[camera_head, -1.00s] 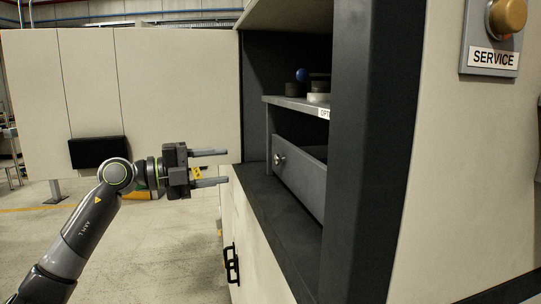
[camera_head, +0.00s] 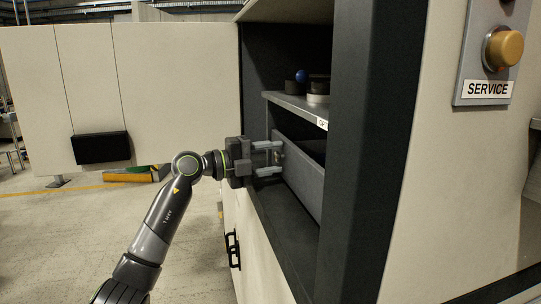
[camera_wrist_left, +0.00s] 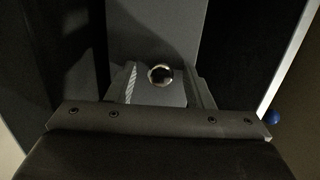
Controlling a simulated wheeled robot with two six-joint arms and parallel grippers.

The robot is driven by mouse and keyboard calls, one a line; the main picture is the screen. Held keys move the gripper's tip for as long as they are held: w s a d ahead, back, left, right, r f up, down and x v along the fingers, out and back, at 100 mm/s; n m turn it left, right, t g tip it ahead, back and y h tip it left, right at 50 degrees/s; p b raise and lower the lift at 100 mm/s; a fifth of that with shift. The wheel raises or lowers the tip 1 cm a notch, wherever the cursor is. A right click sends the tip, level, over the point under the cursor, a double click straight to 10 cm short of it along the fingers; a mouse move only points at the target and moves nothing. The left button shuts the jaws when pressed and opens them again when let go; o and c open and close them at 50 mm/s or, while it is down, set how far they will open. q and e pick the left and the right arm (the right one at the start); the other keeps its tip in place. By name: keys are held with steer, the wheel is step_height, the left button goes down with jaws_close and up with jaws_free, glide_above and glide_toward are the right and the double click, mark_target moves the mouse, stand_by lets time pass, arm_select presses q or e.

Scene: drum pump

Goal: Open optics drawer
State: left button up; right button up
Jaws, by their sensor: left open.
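The optics drawer (camera_head: 303,184) is a grey box front inside the dark bay of the cabinet, below a shelf with a partly hidden label (camera_head: 322,124). Its small round metal knob is largely behind my fingers in the head view and shows clearly in the left wrist view (camera_wrist_left: 160,74). My left gripper (camera_head: 270,158) is open and reaches into the bay, with its fingers above and below the knob. In the left wrist view the knob lies between the fingers; whether they touch it I cannot tell. My right gripper is not in view.
The shelf (camera_head: 293,105) above the drawer holds a blue ball (camera_head: 301,76) and round pieces. A dark pillar (camera_head: 365,150) borders the bay on the right. A panel with an orange SERVICE button (camera_head: 504,48) is farther right. An open pale door (camera_head: 180,90) stands at left.

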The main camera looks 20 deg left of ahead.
arm_select(q)
jaws_close()
stand_by(0.3)
